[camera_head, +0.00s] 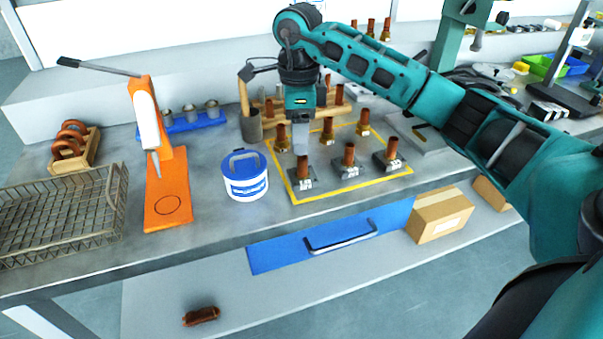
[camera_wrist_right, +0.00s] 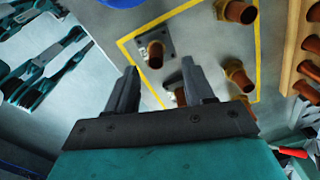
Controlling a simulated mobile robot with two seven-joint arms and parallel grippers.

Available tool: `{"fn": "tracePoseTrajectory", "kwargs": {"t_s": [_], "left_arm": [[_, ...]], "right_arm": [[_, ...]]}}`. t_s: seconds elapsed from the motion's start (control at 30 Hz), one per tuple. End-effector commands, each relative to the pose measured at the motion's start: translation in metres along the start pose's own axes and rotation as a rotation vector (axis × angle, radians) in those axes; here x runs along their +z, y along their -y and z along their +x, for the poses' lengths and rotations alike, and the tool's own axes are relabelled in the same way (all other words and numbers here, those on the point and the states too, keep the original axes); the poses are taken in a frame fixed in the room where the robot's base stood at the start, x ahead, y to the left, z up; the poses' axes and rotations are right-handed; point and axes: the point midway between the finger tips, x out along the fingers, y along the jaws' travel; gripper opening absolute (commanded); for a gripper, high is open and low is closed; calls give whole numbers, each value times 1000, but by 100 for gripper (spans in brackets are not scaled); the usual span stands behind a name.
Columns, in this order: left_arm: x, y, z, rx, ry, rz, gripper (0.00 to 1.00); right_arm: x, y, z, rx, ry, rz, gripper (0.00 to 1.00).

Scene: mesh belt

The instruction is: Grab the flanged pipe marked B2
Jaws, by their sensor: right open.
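Copper pipes stand upright in two rows inside a yellow outlined square on the bench. The front row has dark square flanges: a left pipe (camera_head: 302,168), a middle pipe (camera_head: 349,156) and a right pipe (camera_head: 392,150). Their white labels are too small to read surely, so I cannot tell which is B2. The back row has brass-coloured bases, including one pipe (camera_head: 328,130). My right gripper (camera_head: 301,143) is open and empty, pointing down above the left pipes. In the right wrist view, its fingers (camera_wrist_right: 160,82) stand apart, with a square-flanged pipe (camera_wrist_right: 155,55) beyond. My left gripper is out of view.
A white tub with a blue lid (camera_head: 245,178) stands left of the square, then an orange press (camera_head: 168,200) and a wire basket (camera_head: 60,218). A wooden rack (camera_head: 338,110) with pipes stands behind. A cardboard box (camera_head: 440,215) sits below the bench.

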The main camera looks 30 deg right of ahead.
Motion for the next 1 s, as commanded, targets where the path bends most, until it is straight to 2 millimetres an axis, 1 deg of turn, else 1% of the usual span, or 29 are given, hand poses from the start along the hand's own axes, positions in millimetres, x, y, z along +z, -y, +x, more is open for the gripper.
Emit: {"fn": "tracePoseTrajectory", "kwargs": {"t_s": [0.03,0.17,0.27,0.4,0.53,0.63,0.83,1.0], "left_arm": [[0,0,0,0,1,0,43],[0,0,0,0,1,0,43],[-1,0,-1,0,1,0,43],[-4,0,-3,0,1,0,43],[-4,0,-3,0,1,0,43],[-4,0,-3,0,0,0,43],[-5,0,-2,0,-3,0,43],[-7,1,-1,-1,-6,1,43]], "right_arm": [[0,0,6,2,0,0,53],[0,-1,13,1,2,-1,53],[-2,-4,23,3,0,-2,53],[-7,-9,42,4,1,-1,53],[-6,-8,58,2,3,-2,53],[-6,-8,63,1,3,-2,53],[-6,-8,63,0,3,-2,53],[-6,-8,63,0,3,-2,36]]}}
